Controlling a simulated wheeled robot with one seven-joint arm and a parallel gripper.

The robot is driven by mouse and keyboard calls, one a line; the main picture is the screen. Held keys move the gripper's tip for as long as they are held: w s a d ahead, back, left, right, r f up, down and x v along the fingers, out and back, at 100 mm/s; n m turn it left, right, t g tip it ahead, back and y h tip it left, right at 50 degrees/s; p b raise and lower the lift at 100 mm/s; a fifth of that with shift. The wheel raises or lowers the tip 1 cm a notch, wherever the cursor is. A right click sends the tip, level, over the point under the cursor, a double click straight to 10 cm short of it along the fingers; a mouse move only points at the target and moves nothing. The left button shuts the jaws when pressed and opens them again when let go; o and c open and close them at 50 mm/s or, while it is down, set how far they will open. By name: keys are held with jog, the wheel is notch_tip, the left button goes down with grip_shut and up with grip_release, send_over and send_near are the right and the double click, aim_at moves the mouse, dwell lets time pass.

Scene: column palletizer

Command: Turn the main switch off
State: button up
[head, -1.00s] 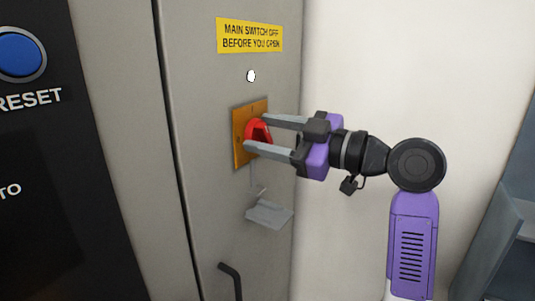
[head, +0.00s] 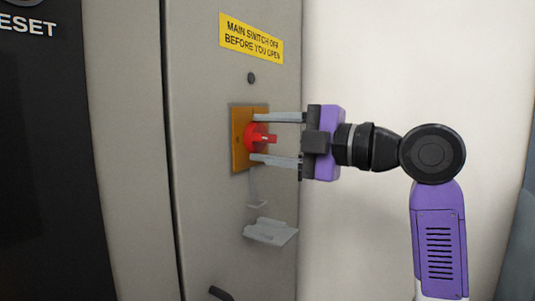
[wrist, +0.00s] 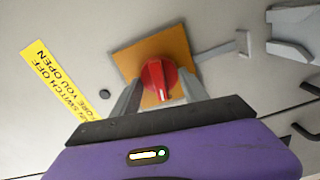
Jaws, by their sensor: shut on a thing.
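The main switch is a red rotary knob (head: 258,137) on an orange-yellow square plate (head: 236,155), on the grey cabinet door. Its raised grip now points out sideways in the head view. In the wrist view the red knob (wrist: 156,78) shows between the fingers, with a pale line on its grip. My gripper (head: 256,138) is shut on the knob, one finger above it and one below in the head view. The exact contact at the fingertips is hard to see. A small round lamp (head: 251,78) above the plate is dark.
A yellow label (head: 251,38) reads "MAIN SWITCH OFF BEFORE YOU OPEN". A grey hasp-like bracket (head: 271,232) juts out below the switch. A dark handle (head: 220,293) is lower down. A pale wall (head: 400,60) is to the right.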

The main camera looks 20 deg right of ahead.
jog(key=shift+a+f+n+b, duration=0.15)
jog(key=shift+n+b, duration=0.3)
jog(key=shift+n, duration=0.25)
jog(key=o, duration=1.3)
jog(key=shift+o, duration=0.2)
jog(key=shift+s, duration=0.1)
jog(key=shift+s+d, duration=0.25)
jog(key=shift+d, duration=0.1)
jog(key=v, duration=0.7)
